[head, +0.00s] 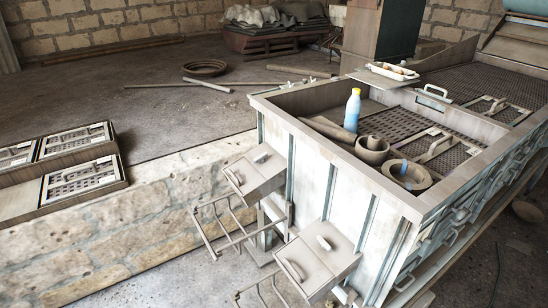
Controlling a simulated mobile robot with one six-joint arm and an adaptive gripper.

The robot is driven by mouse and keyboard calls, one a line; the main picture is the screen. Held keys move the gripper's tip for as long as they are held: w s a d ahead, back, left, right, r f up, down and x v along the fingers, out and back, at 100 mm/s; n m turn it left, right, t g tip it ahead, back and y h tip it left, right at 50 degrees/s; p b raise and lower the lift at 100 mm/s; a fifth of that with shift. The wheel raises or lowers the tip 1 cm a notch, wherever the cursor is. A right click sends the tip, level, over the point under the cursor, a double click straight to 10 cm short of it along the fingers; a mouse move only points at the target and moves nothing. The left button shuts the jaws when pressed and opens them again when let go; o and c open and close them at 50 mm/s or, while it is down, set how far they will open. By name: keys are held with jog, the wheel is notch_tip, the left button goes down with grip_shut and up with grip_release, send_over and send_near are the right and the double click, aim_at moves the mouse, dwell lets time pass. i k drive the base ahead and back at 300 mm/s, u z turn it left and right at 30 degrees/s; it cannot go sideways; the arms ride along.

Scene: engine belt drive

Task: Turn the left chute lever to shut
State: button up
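Two box-like chutes stick out from the near end wall of the large pale bin. The left chute (262,175) is the farther one in the head view, and the right chute (330,262) is nearer. On top of the left chute is a small pale lever (262,155), lying at a slant. A curved handle (237,177) shows near its outer edge. The right chute carries a similar small lever (324,243). I cannot tell from this view whether the left lever stands open or shut. My gripper is not in view.
Wire racks (227,232) hang below the chutes. The bin's rim (340,150) bounds a tray with a blue bottle (352,110) and bowls (409,175). A low stone wall (150,205) runs at left, with framed screens (82,178) on top.

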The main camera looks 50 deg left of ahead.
aim_at(261, 158)
jog(key=z, duration=0.85)
jog(key=k, duration=1.2)
jog(key=u, duration=1.9)
